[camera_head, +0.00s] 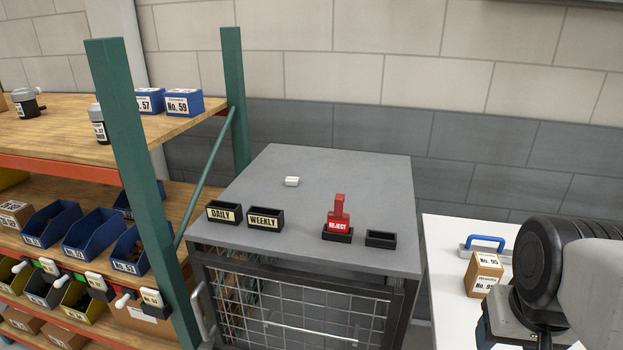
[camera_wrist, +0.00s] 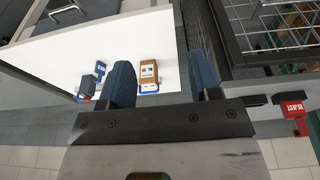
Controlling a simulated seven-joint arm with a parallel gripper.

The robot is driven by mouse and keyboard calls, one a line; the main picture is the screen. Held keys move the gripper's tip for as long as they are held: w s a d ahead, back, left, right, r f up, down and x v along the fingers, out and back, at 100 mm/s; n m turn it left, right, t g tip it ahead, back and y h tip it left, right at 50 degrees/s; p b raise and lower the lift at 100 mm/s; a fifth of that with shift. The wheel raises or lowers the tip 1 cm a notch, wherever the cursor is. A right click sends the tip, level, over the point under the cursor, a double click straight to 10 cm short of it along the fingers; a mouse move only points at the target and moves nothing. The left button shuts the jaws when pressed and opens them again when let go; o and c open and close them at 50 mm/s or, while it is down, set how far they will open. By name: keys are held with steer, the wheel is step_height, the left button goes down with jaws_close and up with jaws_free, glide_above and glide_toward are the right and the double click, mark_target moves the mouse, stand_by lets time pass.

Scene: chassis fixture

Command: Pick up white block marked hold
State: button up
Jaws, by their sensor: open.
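A small white block (camera_head: 292,181) lies on the grey top of the cabinet (camera_head: 330,165), behind the row of black holders. Its marking is too small to read. In the wrist view my gripper (camera_wrist: 165,82) is open, with its two blue-grey fingers apart and nothing between them. My arm is at the right in the head view, over the white table and well away from the white block. The fingers are not clear in the head view. The white block does not show in the wrist view.
Black holders marked DAILY (camera_head: 223,212) and WEEKLY (camera_head: 265,218) stand near the cabinet's front edge. A red REJECT stamp (camera_head: 338,212) stands in another, beside an empty holder (camera_head: 380,239). A shelf post (camera_head: 235,95) rises left.

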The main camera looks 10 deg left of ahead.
steer(key=w+a+r+n, duration=0.3)
steer(key=w, duration=0.4)
steer(key=w+a+r+n, duration=0.2)
steer(key=w+a+r, duration=0.2)
steer(key=w, duration=0.3)
steer(key=n+g, duration=0.3)
steer(key=n, duration=1.1)
glide_above(288, 179)
steer(key=shift+s+d+f, duration=0.15)
steer(key=shift+d+f, duration=0.1)
steer(key=shift+f, duration=0.1)
steer(key=shift+a, duration=0.25)
steer(key=shift+f, duration=0.1)
steer(key=shift+f, duration=1.25)
